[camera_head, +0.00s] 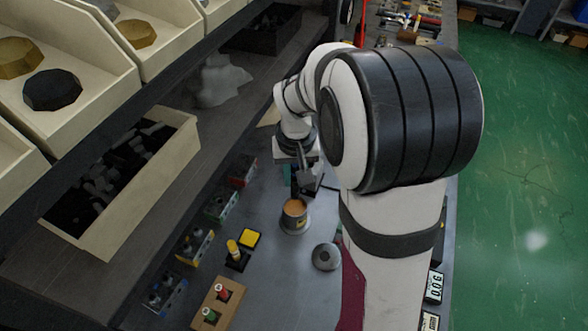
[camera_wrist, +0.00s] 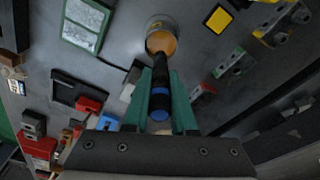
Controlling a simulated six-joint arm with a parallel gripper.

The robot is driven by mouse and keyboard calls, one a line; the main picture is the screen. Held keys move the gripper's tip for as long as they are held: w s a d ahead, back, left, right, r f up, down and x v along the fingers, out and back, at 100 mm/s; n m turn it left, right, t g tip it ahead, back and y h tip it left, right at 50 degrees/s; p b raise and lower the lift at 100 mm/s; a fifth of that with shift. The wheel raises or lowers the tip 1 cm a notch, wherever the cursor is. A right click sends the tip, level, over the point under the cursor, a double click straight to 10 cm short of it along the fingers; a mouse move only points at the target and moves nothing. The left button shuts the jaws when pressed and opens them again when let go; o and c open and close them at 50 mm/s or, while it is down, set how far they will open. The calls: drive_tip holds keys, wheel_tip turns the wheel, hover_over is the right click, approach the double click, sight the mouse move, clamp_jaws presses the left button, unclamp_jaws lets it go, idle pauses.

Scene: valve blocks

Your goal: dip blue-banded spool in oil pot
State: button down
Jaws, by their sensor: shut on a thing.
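The blue-banded spool (camera_wrist: 160,100) is dark with a blue band and lies between the green fingers of my gripper (camera_wrist: 161,76), which is shut on it. Its black end points toward the oil pot (camera_wrist: 161,25) and overlaps the near edge of the orange oil in the wrist view. In the head view the grey oil pot (camera_head: 295,226) stands upright on the bench with its orange surface clear. My gripper (camera_head: 306,176) is just behind and above it there. The spool is hard to make out in that view; it looks apart from the pot.
A round grey lid (camera_head: 326,257) lies right of the pot. A yellow spool (camera_head: 234,249) in a black stand, a yellow square (camera_head: 250,238) and a wooden rack (camera_head: 214,304) with red and green spools are nearer. Valve blocks (camera_head: 221,203) line the left, below shelves.

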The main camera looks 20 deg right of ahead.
drive_tip(key=shift+f, duration=5.1)
drive_tip(key=shift+r, duration=3.85)
drive_tip(key=shift+r, duration=1.5)
